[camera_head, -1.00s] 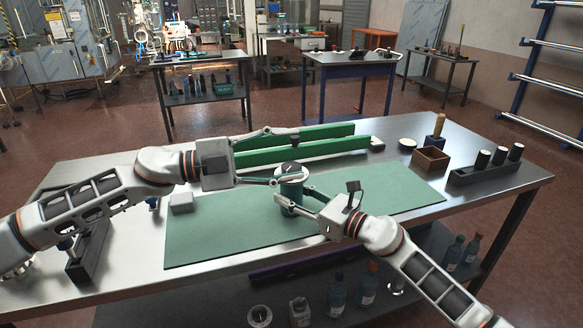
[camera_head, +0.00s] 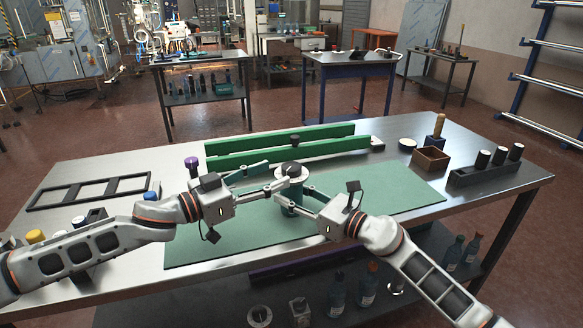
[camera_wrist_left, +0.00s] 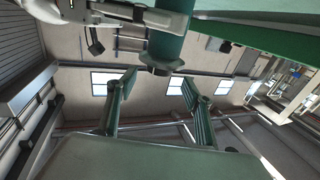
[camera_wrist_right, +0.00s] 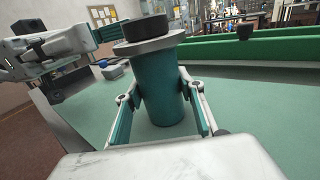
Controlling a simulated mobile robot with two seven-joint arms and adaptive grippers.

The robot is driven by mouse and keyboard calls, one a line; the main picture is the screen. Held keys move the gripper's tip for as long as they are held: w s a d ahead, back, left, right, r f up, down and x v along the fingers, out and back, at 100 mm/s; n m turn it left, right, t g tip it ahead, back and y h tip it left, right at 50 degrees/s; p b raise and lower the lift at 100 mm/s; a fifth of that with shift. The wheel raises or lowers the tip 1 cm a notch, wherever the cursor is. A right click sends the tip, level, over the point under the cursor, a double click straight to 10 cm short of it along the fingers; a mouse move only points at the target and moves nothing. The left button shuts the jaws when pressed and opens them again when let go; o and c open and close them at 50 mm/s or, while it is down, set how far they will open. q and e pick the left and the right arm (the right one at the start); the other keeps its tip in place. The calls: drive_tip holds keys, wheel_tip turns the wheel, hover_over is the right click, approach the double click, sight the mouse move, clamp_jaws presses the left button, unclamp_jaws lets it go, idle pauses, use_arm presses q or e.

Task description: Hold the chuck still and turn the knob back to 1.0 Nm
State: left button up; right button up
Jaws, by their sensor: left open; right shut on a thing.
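The chuck is a teal cylinder (camera_head: 289,202) standing upright on the green mat (camera_head: 390,188); its body also shows in the right wrist view (camera_wrist_right: 158,88). A dark knob (camera_head: 292,169) sits on a grey collar on top, and it shows in the right wrist view (camera_wrist_right: 146,28). My right gripper (camera_head: 298,204) is shut on the teal body, a finger on each side. My left gripper (camera_head: 276,178) is open at knob height, just left of the knob. In the left wrist view the knob (camera_wrist_left: 156,69) is beyond the open fingers. The scale marks cannot be read.
Two green rails (camera_head: 285,147) lie behind the chuck. A wooden box (camera_head: 430,159) and a dark rack with several cylinders (camera_head: 484,172) stand at the right. A black frame (camera_head: 90,191) lies at the left. The mat's right part is clear.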

sight(283, 171)
use_arm(q)
drive_tip(key=x, duration=0.6)
drive_tip(key=shift+w+d, duration=0.2)
drive_tip(key=shift+d, duration=0.1)
drive_tip(key=c, duration=1.1)
